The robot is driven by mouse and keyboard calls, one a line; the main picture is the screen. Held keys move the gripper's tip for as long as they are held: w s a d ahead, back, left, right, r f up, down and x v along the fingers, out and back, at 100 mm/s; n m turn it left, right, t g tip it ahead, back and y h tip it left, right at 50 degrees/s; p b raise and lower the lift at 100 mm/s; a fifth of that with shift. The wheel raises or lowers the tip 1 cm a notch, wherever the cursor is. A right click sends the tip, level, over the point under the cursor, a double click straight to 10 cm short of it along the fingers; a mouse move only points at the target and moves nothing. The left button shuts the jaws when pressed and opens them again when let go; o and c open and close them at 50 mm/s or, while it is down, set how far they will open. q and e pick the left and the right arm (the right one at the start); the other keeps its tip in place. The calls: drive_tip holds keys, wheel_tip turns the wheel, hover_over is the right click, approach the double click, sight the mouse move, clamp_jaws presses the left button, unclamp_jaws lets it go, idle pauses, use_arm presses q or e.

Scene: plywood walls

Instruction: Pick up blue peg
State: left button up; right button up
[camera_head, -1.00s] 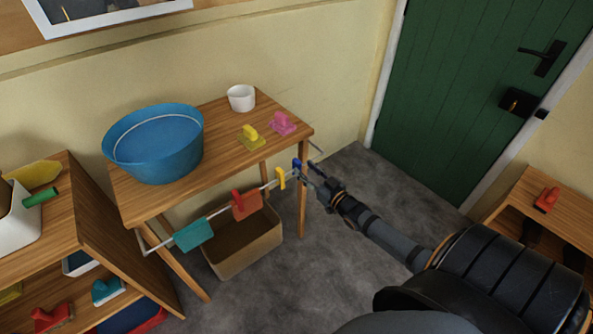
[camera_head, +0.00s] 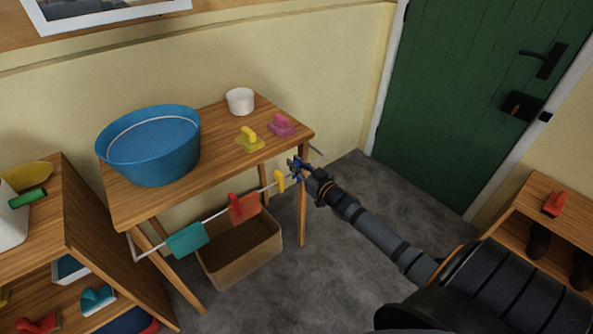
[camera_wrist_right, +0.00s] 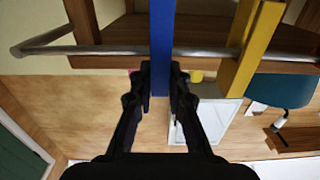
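The blue peg (camera_wrist_right: 161,45) stands upright across the metal rail (camera_wrist_right: 95,50) in the right wrist view. My right gripper (camera_wrist_right: 161,70) has one finger against each side of it and is shut on it. In the head view the blue peg (camera_head: 292,163) shows only in small part, mostly hidden by my right gripper (camera_head: 299,169), at the rail's right end near the table corner. A yellow peg (camera_head: 279,181) sits close to its left on the rail and also shows in the wrist view (camera_wrist_right: 250,50). My left gripper is not in view.
A red peg (camera_head: 234,202) with an orange cloth (camera_head: 246,208) and a teal cloth (camera_head: 187,240) hang farther left on the rail. An open box (camera_head: 243,262) stands below. The table (camera_head: 222,137) holds a blue tub (camera_head: 150,160) and white cup (camera_head: 240,101).

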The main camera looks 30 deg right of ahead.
clamp_jaws()
